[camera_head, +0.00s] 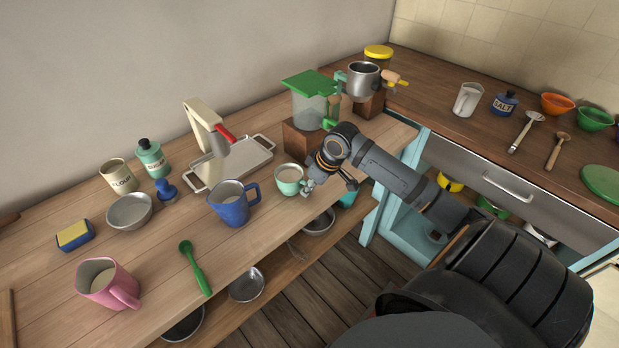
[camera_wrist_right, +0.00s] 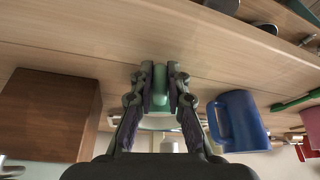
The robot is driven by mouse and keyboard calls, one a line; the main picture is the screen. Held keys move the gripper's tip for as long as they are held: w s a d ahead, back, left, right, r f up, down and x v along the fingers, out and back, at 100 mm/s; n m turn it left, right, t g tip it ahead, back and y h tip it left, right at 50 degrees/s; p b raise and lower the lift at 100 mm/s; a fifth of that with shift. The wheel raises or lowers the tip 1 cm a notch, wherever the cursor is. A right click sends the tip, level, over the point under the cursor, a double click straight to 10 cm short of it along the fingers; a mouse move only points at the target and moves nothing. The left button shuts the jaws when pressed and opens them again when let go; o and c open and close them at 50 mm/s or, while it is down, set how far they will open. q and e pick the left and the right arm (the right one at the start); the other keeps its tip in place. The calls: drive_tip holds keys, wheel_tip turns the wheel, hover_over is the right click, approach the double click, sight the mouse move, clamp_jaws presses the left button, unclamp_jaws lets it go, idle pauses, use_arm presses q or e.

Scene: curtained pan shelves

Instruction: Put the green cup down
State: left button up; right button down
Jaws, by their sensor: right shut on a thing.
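The pale green cup (camera_head: 289,180) with a cream inside is upright near the front edge of the wooden table (camera_head: 240,264), right of the blue jug (camera_head: 233,208). My right gripper (camera_head: 309,187) is at its right side, shut on its handle. In the right wrist view, the fingers of my right gripper (camera_wrist_right: 160,92) pinch the green handle (camera_wrist_right: 159,78), with the cup's body (camera_wrist_right: 158,122) partly hidden behind them. I cannot tell whether the cup's base touches the table. My left gripper is not in view.
The blue jug (camera_wrist_right: 238,120) and a brown wooden block (camera_wrist_right: 48,115) flank the cup in the right wrist view. A white tray (camera_head: 245,162) lies behind it. A green spoon (camera_head: 195,267) and pink jug (camera_head: 108,284) are left.

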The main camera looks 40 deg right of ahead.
drive_tip(key=shift+f, duration=0.25)
idle(0.3)
drive_tip(key=c, duration=1.3)
unclamp_jaws()
drive_tip(key=shift+o, duration=0.2)
drive_tip(key=shift+c, duration=0.3)
drive_tip(key=c, duration=0.3)
drive_tip(key=shift+c, duration=0.2)
drive_tip(key=p+v, duration=1.5)
drive_tip(key=p, duration=0.3)
idle(0.4)
